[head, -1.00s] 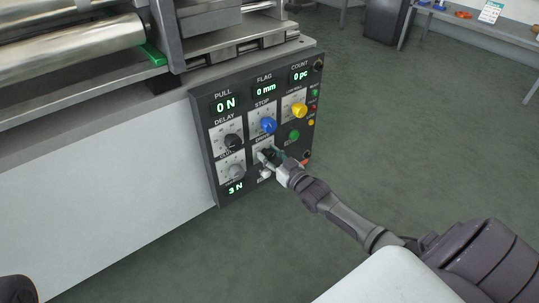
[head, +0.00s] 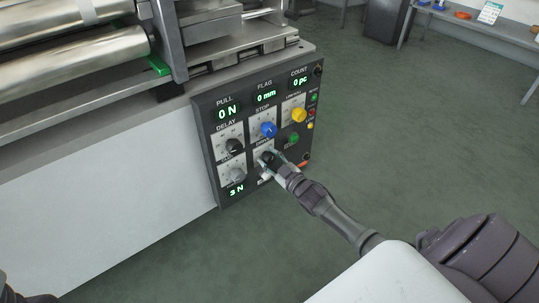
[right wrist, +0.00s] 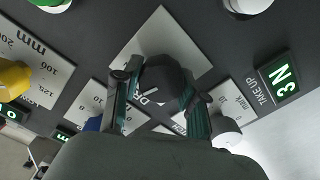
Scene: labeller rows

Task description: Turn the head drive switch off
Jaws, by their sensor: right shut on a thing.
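The head drive switch is a black knob on a pale plate in the lower middle of the dark control panel (head: 212,150). In the right wrist view the drive switch (right wrist: 165,78) sits between my two fingers, with part of its "DR" label showing. My right gripper (head: 268,160) reaches the panel from the lower right and is shut on this knob; it also shows in the right wrist view (right wrist: 160,98). The gripper hides most of the switch's scale, so its setting is hard to read. My left gripper is not in view.
Close around are a blue stop knob (head: 268,129), a black delay knob (head: 234,146), a grey knob (head: 237,175), a yellow knob (head: 298,115) and a green button (head: 292,139). Metal rollers (head: 70,62) lie at upper left. The floor at right is clear.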

